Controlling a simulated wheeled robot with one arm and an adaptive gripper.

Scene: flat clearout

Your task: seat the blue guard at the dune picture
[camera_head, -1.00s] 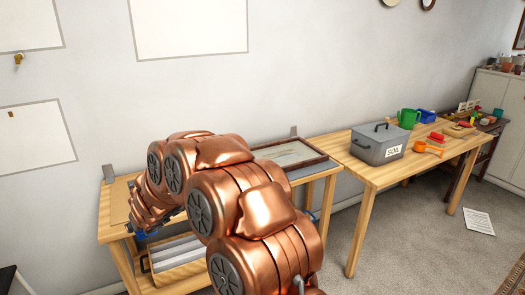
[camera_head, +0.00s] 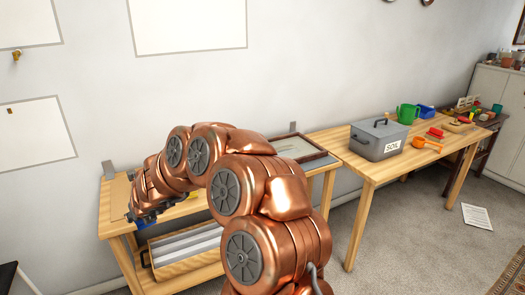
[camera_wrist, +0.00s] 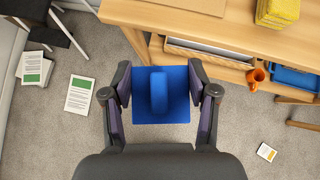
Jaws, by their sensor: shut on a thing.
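The blue guard (camera_wrist: 160,97) is a flat blue plate with a raised rounded block in its middle. In the wrist view my gripper (camera_wrist: 160,92) is shut on it, one finger on each side, above the carpet in front of a wooden bench. In the head view a small blue part of the guard (camera_head: 140,224) shows below my gripper, at the left bench's front left. A framed picture (camera_head: 303,148) with a dark frame and a pale image lies at that bench's back right, partly hidden by my arm. I cannot tell if it shows dunes.
The wooden bench (camera_head: 117,228) has a lower shelf with a tray (camera_head: 185,246). The wrist view shows yellow sponge-like blocks (camera_wrist: 278,12), an orange mug (camera_wrist: 257,76) and a blue tray (camera_wrist: 295,80). Papers lie on the carpet.

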